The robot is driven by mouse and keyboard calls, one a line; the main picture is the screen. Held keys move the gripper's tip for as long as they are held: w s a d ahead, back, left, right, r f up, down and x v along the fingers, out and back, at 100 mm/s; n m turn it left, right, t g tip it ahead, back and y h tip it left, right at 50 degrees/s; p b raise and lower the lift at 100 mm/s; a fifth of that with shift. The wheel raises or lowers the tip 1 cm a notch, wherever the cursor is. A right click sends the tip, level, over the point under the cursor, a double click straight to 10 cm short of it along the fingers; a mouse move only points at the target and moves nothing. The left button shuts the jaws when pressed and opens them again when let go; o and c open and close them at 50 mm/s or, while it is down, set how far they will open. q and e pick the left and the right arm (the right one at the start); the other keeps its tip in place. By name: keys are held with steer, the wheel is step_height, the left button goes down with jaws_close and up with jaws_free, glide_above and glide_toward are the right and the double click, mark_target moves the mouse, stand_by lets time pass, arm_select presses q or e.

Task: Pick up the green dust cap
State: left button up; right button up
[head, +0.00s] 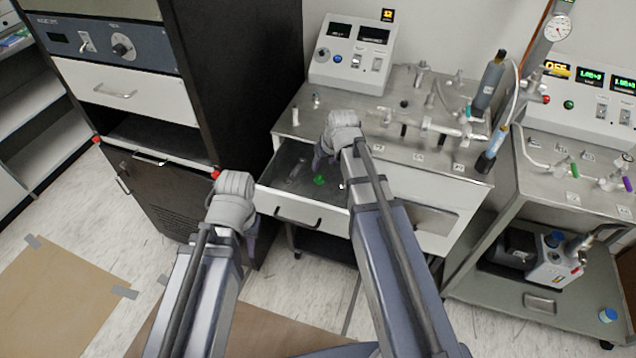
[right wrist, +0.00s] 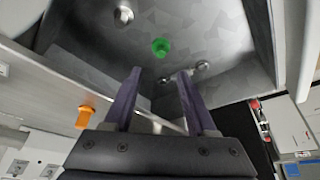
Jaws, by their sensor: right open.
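The green dust cap (head: 319,180) lies in the open drawer (head: 262,200) of the middle bench. In the right wrist view the green dust cap (right wrist: 161,47) is on the grey drawer floor, just beyond the fingertips and roughly centred between them. My right gripper (head: 322,162) is over the drawer, and the right wrist view shows its jaws (right wrist: 159,72) open with nothing between them. My left gripper (head: 250,240) hangs in front of the drawer's left end, away from the cap. Its fingers are partly hidden, so I cannot tell its opening.
Small metal fittings (right wrist: 123,15) lie in the drawer near the cap, and its walls are close around my right gripper. The bench top (head: 425,150) carries glassware and a control box (head: 350,55). A black cabinet (head: 230,80) stands left, a pump cart (head: 560,290) right.

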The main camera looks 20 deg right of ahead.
mark_target(319, 176)
arm_select(q)
steer(key=shift+f, duration=0.45)
arm_select(e)
steer(key=shift+f, duration=0.45)
steer(key=b+x, duration=0.3)
steer(key=x, duration=0.1)
steer(key=b+x, duration=0.3)
steer(key=b, duration=0.1)
steer(key=shift+f, duration=0.45)
arm_select(q)
step_height(319, 176, down, 7)
arm_select(e)
steer(key=shift+r, duration=0.1)
jaws_close()
steer(key=shift+s, duration=0.1)
